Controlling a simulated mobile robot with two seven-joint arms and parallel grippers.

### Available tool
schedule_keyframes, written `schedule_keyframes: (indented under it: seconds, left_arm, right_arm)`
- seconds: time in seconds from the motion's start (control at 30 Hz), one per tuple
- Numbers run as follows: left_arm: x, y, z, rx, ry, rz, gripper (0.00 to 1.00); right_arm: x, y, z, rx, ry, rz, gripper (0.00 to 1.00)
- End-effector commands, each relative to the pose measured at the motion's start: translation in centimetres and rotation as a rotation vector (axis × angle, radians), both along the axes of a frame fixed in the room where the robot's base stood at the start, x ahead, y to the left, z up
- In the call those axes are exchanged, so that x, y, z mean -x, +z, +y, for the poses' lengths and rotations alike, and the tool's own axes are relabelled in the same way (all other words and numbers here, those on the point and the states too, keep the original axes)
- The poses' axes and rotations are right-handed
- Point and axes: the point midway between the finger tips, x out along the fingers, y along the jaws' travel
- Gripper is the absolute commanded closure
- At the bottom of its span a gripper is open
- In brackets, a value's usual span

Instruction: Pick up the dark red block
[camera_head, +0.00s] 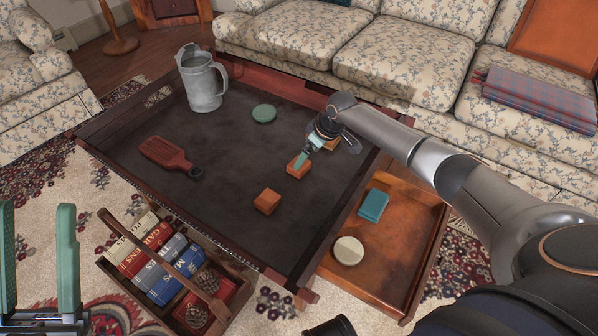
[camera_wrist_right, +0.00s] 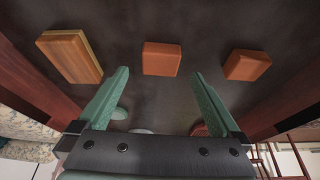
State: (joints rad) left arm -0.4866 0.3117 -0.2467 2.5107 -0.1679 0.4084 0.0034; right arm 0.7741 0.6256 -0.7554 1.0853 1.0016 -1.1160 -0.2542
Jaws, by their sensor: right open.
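No block looks plainly dark red. A reddish-orange block (camera_head: 298,167) lies on the dark tabletop under my right gripper (camera_head: 304,158); in the right wrist view this block (camera_wrist_right: 162,59) appears red-brown, centred ahead of the fingertips. My right gripper (camera_wrist_right: 160,74) is open and empty. A second similar block (camera_head: 267,201) lies nearer the table's front edge, at the right of the wrist view (camera_wrist_right: 247,65). A third, wood-toned block (camera_wrist_right: 70,56) is at the wrist view's left, mostly hidden behind my gripper in the head view. My left gripper (camera_head: 38,225) is open and empty at lower left.
A metal pitcher (camera_head: 202,80), a green disc (camera_head: 264,113) and a red-brown paddle board (camera_head: 168,154) are on the table. An open drawer (camera_head: 395,258) holds a teal object (camera_head: 373,205) and a cream round item (camera_head: 348,251). A wooden caddy (camera_head: 242,288) holds books and pine cones.

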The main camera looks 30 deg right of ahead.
Motion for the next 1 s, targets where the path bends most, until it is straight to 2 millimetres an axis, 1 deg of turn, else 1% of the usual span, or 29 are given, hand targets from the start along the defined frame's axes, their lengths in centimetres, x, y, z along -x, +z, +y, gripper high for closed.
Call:
schedule_keyframes:
  seconds: [0.03, 0.17, 0.4, 0.5, 0.6, 0.83, 1.0]
  left_arm:
    - [0.0, -0.4, 0.0, 0.001, -0.002, 0.002, 0.50]
    - [0.0, -1.0, -0.1, 0.000, -0.003, 0.005, 0.50]
    - [-0.1, -3.9, -0.4, -0.024, 0.004, 0.008, 0.50]
    - [-0.2, -4.6, -0.5, -0.034, 0.008, 0.009, 0.50]
    - [-0.2, -4.9, -0.6, -0.040, 0.011, 0.013, 0.50]
    - [-0.3, -4.8, -0.6, -0.035, 0.012, 0.018, 0.50]
    - [-0.3, -4.7, -0.6, -0.028, 0.014, 0.017, 0.50]
  right_arm:
    - [-0.2, -0.5, 0.1, 0.000, 0.000, -0.001, 0.00]
    - [-0.5, -1.1, 0.3, 0.000, 0.001, -0.001, 0.00]
    - [-1.8, -4.1, 1.1, 0.000, 0.000, -0.001, 0.00]
    - [-2.2, -4.9, 1.2, -0.001, 0.000, 0.000, 0.00]
    - [-2.3, -5.2, 1.3, 0.000, 0.000, -0.001, 0.00]
    - [-2.4, -5.1, 1.3, 0.000, 0.000, -0.001, 0.00]
    - [-2.3, -5.1, 1.3, 0.000, 0.000, -0.001, 0.19]
